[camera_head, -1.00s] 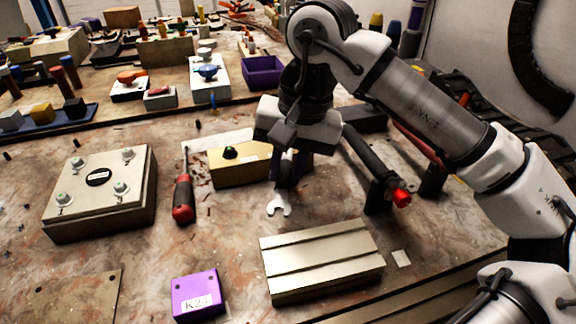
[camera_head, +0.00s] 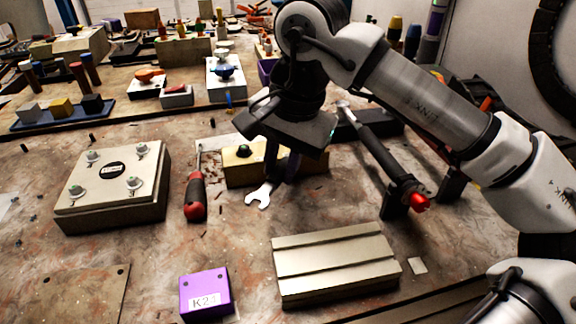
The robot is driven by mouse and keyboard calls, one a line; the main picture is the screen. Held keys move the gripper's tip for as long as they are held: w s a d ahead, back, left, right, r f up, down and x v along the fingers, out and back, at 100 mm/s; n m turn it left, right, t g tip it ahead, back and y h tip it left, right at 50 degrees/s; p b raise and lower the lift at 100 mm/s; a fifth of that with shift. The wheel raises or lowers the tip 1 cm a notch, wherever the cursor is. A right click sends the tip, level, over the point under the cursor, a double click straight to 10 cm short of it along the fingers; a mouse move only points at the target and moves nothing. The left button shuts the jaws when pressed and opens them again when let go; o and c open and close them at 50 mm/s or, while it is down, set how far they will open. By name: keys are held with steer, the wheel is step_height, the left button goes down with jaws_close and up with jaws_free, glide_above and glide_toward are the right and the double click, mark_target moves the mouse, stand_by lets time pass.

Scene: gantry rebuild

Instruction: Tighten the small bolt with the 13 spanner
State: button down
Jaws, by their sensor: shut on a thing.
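My gripper (camera_head: 284,168) is shut on a spanner and points down above the bench, in front of the brass block. The spanner's pale open-ended jaw (camera_head: 260,196) sticks out to the lower left, apart from any bolt. Its handle is mostly hidden by the gripper, and no size mark is legible. A dark green bolt head (camera_head: 244,150) sits on the brass block (camera_head: 237,175), just up and left of the gripper. A grey cover plate (camera_head: 112,195) at the left carries several greenish bolt heads (camera_head: 134,183). I cannot tell which bolt is the small one.
A red-and-black screwdriver (camera_head: 196,196) lies left of the brass block. A dark tool with a red end (camera_head: 400,185) rests on stands at the right. A grooved metal block (camera_head: 336,262) and a purple K24 block (camera_head: 205,293) stand in front. Bare bench lies between them.

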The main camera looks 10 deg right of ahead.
steer(key=shift+w+a+m, duration=0.25)
steer(key=shift+a+m, duration=0.05)
steer(key=shift+m, duration=0.1)
steer(key=shift+w+a+m+b, duration=0.4)
steer(key=shift+w+a+m, duration=0.25)
steer(key=shift+m, duration=0.45)
steer(key=shift+w+a+h, duration=0.1)
steer(key=shift+h, duration=0.2)
steer(key=shift+w+a+m+t, duration=0.25)
steer(key=shift+w+m+t, duration=0.1)
steer(key=shift+m, duration=0.25)
steer(key=shift+w+a+m+b, duration=0.2)
steer(key=shift+w+m+b, duration=0.1)
steer(key=shift+m, duration=0.2)
